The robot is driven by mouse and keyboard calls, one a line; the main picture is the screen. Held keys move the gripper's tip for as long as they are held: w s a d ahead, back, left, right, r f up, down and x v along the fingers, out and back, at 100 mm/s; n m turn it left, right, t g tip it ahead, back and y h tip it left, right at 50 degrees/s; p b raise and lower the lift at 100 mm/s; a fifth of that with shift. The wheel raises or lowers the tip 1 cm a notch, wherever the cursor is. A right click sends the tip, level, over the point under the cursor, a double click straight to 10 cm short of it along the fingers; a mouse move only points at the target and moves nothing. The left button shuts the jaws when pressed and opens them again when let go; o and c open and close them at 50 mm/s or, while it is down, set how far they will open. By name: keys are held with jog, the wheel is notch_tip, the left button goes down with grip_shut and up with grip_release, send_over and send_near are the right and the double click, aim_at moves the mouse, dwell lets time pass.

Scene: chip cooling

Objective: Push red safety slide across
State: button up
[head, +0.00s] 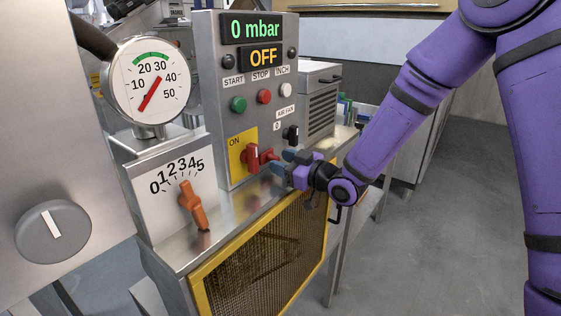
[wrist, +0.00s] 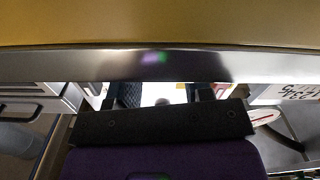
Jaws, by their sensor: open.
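A red slide-like handle (head: 253,158) sits on the yellow plate (head: 238,146) marked ON, low on the grey control panel. Its red end reaches right toward my gripper. My gripper (head: 281,164) is open just right of the red handle, above the steel ledge. Whether a finger touches the handle I cannot tell. In the wrist view my two dark fingers (wrist: 165,92) are apart, with a bright surface between them, and the red handle does not show clearly there.
A black air fan knob (head: 291,134) is just above my gripper. An orange lever (head: 192,208) on the numbered dial and a pressure gauge (head: 149,82) are to the left. A yellow-framed mesh guard (head: 266,262) is below the ledge. The display reads 0 mbar and OFF. Open floor lies right.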

jog(key=shift+w+a, duration=0.3)
jog(key=shift+a, duration=0.1)
grip_shut()
jog(key=shift+s+a, duration=1.15)
jog(key=shift+s, duration=0.3)
grip_release()
